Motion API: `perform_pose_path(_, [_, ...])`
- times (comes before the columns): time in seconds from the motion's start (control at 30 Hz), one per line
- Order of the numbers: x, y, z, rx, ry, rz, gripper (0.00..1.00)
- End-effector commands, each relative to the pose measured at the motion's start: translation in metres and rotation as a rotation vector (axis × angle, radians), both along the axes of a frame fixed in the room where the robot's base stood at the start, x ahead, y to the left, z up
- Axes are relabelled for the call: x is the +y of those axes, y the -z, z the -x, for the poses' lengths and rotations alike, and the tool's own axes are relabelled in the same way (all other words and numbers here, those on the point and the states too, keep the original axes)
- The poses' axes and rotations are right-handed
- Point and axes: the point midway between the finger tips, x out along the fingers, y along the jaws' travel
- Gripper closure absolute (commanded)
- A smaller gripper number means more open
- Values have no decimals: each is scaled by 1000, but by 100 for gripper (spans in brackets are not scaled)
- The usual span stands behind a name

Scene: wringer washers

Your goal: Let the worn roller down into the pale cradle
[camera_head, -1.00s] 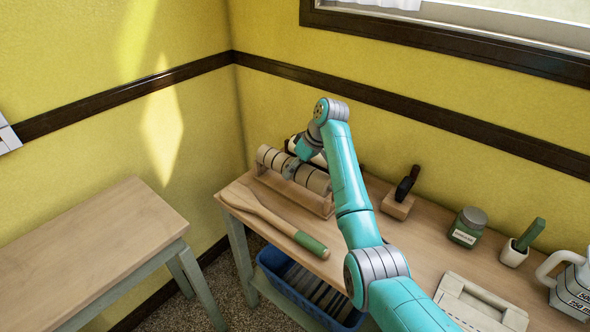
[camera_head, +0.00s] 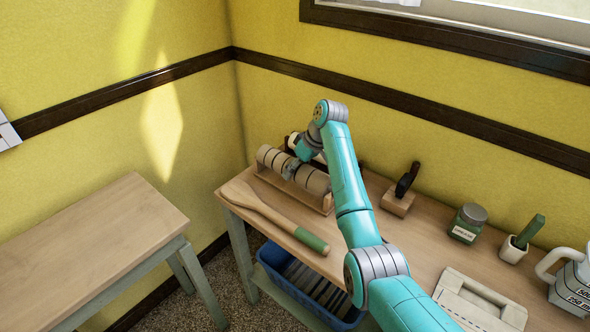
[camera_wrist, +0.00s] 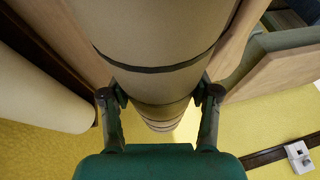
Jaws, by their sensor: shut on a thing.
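The worn roller (camera_head: 313,181), a tan cylinder with dark bands, lies level near the back left of the bench. My gripper (camera_head: 291,170) is shut on it from above. In the wrist view my gripper (camera_wrist: 161,98) has a finger on each side of the roller (camera_wrist: 157,88), near a dark band. The pale cradle (camera_head: 290,197), a light wooden stand, is directly under the roller and lined up with it; its wooden sides (camera_wrist: 237,38) flank the roller in the wrist view. The roller hides most of the cradle, and I cannot tell whether they touch.
A pale cylinder (camera_wrist: 38,85) lies close beside the roller. A wooden paddle (camera_head: 270,213) lies in front of the cradle. A block with a dark handle (camera_head: 398,203), a jar (camera_head: 467,224) and a cream tray (camera_head: 480,303) stand to the right. A blue crate (camera_head: 310,293) is below.

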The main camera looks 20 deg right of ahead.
Motion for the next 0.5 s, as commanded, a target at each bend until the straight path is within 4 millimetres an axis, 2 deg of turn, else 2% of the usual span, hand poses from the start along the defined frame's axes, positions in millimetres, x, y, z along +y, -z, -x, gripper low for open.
perform_pose_path(0.5, [0, 12, 0, -1, 0, -1, 100])
